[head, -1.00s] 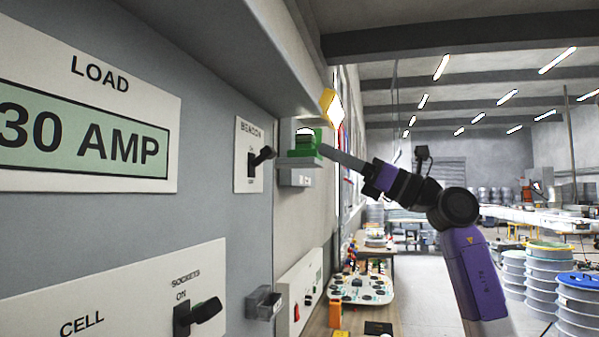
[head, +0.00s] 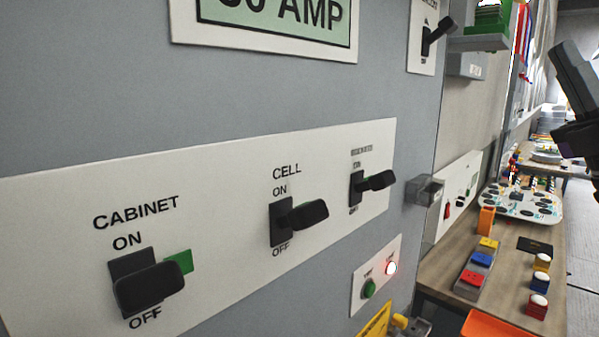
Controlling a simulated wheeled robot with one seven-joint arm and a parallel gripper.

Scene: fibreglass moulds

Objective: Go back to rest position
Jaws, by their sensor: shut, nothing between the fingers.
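My gripper (head: 574,74) shows at the right edge of the head view, with its grey fingers together and nothing between them. It points up and to the left and is clear of the cabinet and the shelf. Most of my arm is cut off by the picture edge.
A grey cabinet wall holds a switch panel (head: 215,212) with CABINET, CELL and SOCKETS levers. A small button panel (head: 376,274) has a lit red lamp. A shelf (head: 478,43) carries a green block (head: 490,17). A wooden bench (head: 452,262) holds coloured blocks and a white board (head: 521,203).

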